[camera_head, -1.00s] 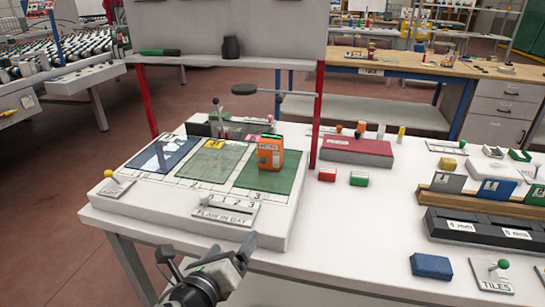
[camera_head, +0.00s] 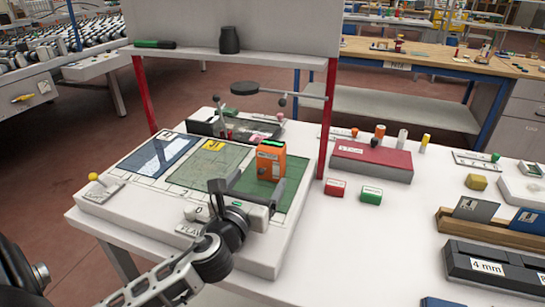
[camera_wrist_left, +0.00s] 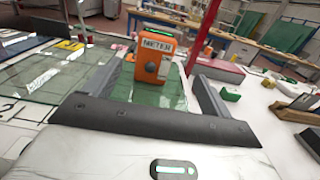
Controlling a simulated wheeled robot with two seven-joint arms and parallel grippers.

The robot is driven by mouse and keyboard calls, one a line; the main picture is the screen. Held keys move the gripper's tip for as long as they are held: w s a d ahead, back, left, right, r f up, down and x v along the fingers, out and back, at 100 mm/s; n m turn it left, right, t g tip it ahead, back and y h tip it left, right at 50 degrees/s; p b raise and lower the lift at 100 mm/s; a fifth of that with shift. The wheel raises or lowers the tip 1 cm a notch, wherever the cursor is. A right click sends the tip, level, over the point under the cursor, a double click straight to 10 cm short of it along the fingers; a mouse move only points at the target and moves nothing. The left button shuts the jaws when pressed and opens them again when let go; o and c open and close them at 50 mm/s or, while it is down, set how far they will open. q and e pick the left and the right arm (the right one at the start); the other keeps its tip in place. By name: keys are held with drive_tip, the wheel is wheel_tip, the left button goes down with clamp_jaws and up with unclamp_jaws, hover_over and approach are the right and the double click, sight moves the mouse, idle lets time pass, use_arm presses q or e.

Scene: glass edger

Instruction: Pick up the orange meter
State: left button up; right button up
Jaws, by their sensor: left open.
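The orange meter (camera_head: 270,161) stands upright on the green glass square (camera_head: 285,194) at the right end of the white board. My left gripper (camera_head: 250,180) is open, just in front of the meter at the board's front. In the left wrist view its two fingers (camera_wrist_left: 152,86) point toward the meter, one on each side, with the meter beyond or between their tips; I see no contact. My right gripper is not in view.
A red post (camera_head: 330,119) rises just right of the meter, and a dark round disc on an arm (camera_head: 258,88) hangs behind it. A red block (camera_head: 336,188) and a green block (camera_head: 371,195) lie to the right. A red case (camera_head: 372,160) is behind them.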

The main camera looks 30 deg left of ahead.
sight(268, 159)
use_arm(q)
drive_tip(key=x, duration=0.4)
drive_tip(key=shift+w, duration=0.1)
drive_tip(key=x, duration=0.3)
drive_tip(key=p+x, duration=0.1)
drive_tip(key=x, duration=0.1)
drive_tip(key=shift+w+a+r, duration=0.1)
drive_tip(key=shift+w+a, duration=0.15)
drive_tip(key=shift+a, duration=0.15)
drive_tip(key=c, duration=1.3)
